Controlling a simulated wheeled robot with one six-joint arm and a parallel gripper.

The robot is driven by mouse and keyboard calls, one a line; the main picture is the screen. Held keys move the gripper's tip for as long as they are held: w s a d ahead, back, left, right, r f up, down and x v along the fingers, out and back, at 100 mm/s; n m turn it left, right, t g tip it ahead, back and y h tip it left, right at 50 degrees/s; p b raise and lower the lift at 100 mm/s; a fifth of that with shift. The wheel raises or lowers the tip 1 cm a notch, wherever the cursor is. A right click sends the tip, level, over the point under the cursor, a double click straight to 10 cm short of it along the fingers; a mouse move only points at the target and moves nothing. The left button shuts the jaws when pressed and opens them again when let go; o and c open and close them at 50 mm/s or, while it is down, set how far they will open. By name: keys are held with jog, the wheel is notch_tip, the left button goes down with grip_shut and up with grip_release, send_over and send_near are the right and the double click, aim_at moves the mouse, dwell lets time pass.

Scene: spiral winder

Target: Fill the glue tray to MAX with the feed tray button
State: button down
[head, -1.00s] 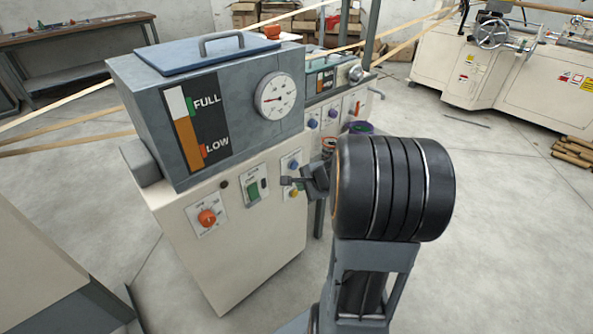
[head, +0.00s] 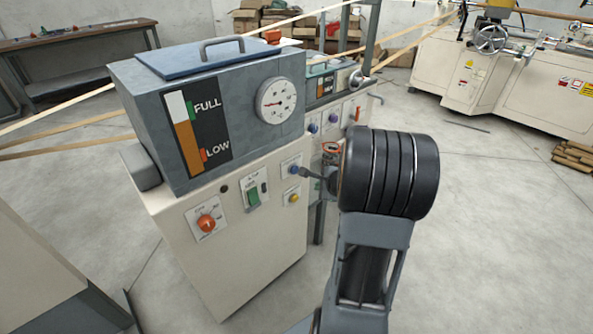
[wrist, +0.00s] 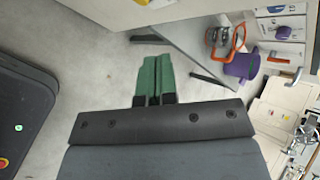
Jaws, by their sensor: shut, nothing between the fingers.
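A grey tank (head: 150,100) with a FULL/LOW gauge (head: 193,130) stands on a cream cabinet (head: 225,255); the gauge shows white above orange. Its front has a blue button (head: 291,169) above a yellow button (head: 293,198); their labels are too small to read. My gripper (head: 303,171) points left at the blue button, its tip very close; I cannot tell whether they touch. The wrist view shows its green fingers (wrist: 152,78) shut and empty. Behind stands a smaller unit with a dark level panel (head: 325,85), whose level I cannot read clearly.
The front cabinet also carries an orange knob (head: 207,223) and a green switch (head: 253,197). More blue knobs (head: 333,117) sit on the rear unit. Open floor (head: 480,230) lies to the right.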

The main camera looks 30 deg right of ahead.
aim_at(295, 170)
jog(key=w+a+p, duration=0.1)
jog(key=w, duration=0.6)
jog(key=shift+a, duration=0.2)
jog(key=shift+w, duration=0.1)
dwell(1.9)
jog(key=shift+w+a, duration=0.1)
jog(key=shift+w, duration=0.2)
jog(key=shift+w, duration=0.4)
dwell(4.4)
